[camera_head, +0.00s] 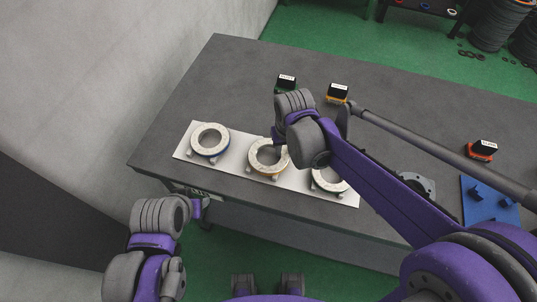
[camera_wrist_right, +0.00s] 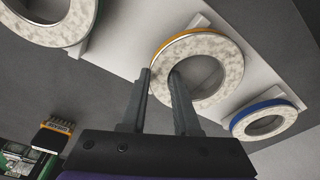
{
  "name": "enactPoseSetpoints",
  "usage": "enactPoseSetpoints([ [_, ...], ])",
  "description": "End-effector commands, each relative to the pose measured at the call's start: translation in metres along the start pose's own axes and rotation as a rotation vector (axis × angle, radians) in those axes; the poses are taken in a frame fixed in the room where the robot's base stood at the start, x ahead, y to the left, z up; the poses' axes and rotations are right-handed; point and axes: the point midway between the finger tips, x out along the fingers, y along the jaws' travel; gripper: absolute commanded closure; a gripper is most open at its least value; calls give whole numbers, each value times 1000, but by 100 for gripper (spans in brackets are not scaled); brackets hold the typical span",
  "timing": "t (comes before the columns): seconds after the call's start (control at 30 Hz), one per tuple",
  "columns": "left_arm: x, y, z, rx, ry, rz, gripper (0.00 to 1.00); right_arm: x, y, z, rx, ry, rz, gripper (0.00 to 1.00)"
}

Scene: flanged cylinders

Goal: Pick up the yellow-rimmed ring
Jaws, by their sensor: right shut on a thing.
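The yellow-rimmed ring (camera_head: 255,160) has a pale speckled face and is the middle one of three rings on a white board (camera_head: 233,178). In the right wrist view the ring (camera_wrist_right: 228,50) lies between two neighbours. My right gripper (camera_wrist_right: 162,80) is shut on its wall, with one finger inside the hole and the other outside the yellow rim. I see no clear gap between ring and board supports. In the head view my right wrist partly covers the ring. My left gripper (camera_head: 197,209) hangs off the table's front left; its jaws are too unclear to read.
A blue-rimmed ring (camera_head: 196,142) is on the left and a green-rimmed ring (camera_wrist_right: 70,32) on the other side. Small labelled boxes (camera_head: 286,82) (camera_head: 337,93) stand behind. A blue fixture (camera_head: 487,205) is at right. The table's left back is clear.

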Motion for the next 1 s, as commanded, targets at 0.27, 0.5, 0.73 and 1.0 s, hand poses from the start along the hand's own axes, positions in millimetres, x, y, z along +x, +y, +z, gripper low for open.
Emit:
enactPoseSetpoints([
  [0.27,0,0,0,0,0,0,50,-1,0,0,0,1,-1,100],
  [0.5,0,0,0,0,0,0,50,-3,0,-1,0,1,0,100],
  [0.73,-2,0,-2,0,2,0,50,-24,0,-4,0,1,-1,100],
  [1.0,-6,0,-6,0,5,0,50,-73,0,-11,0,1,-1,100],
])
